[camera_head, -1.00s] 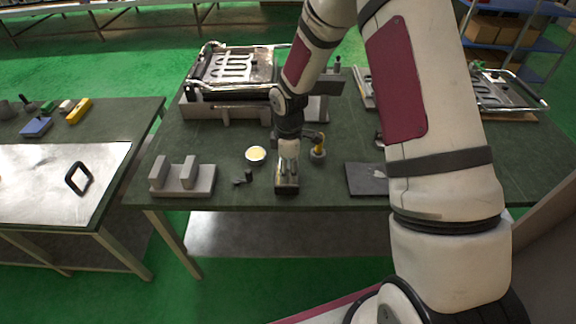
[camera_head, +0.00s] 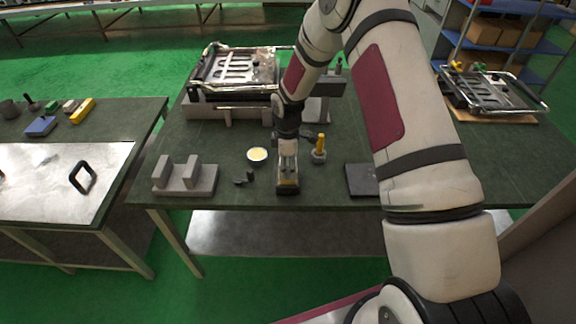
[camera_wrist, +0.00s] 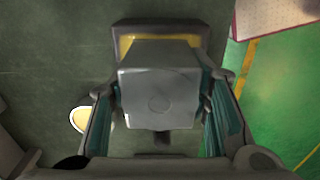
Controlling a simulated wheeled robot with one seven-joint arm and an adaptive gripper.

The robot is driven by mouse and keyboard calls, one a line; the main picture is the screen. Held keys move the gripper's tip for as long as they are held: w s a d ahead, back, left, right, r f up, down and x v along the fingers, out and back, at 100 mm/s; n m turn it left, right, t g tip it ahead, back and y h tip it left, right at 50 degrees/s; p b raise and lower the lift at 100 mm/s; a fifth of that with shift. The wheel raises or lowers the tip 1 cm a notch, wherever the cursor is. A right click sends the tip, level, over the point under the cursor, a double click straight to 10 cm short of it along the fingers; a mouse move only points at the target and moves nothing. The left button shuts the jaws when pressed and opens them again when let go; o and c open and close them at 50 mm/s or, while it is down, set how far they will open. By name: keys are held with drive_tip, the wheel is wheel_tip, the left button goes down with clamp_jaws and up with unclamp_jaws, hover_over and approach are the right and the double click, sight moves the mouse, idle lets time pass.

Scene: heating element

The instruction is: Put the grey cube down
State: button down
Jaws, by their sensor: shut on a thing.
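The grey cube (camera_wrist: 160,90) is between the two fingers of my gripper (camera_wrist: 160,108) in the wrist view, with the fingers closed on its sides. Just beyond it in that view is a dark grey block with a yellow band (camera_wrist: 158,36). I cannot tell whether the cube touches this block. In the head view my gripper (camera_head: 287,168) points down near the front edge of the green table. The dark and yellowish block (camera_head: 288,187) shows right at its fingertips. The cube is hard to make out there.
A grey two-post block (camera_head: 188,185) stands to the left. A round dish (camera_head: 257,154) and small dark parts (camera_head: 243,179) lie left of the gripper. A yellow-topped fitting (camera_head: 319,152) and dark plate (camera_head: 361,181) are to the right. A heater assembly (camera_head: 235,75) is behind.

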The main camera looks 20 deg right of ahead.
drive_tip(key=shift+f, duration=0.1)
drive_tip(key=c, duration=0.9)
unclamp_jaws()
drive_tip(key=shift+o, duration=0.2)
drive_tip(key=s+r+m+t+b, duration=0.1)
drive_tip(key=s+r+m, duration=0.25)
drive_tip(key=r, duration=2.05)
drive_tip(key=s+r+m+t, duration=0.2)
drive_tip(key=s+r+m, duration=0.3)
drive_tip(key=s, duration=0.8)
drive_tip(key=s+r+m+t, duration=0.2)
drive_tip(key=s+r+m, duration=0.4)
drive_tip(key=s+r, duration=0.4)
drive_tip(key=s, duration=0.3)
drive_tip(key=shift+s+t, duration=0.15)
drive_tip(key=shift+t, duration=0.15)
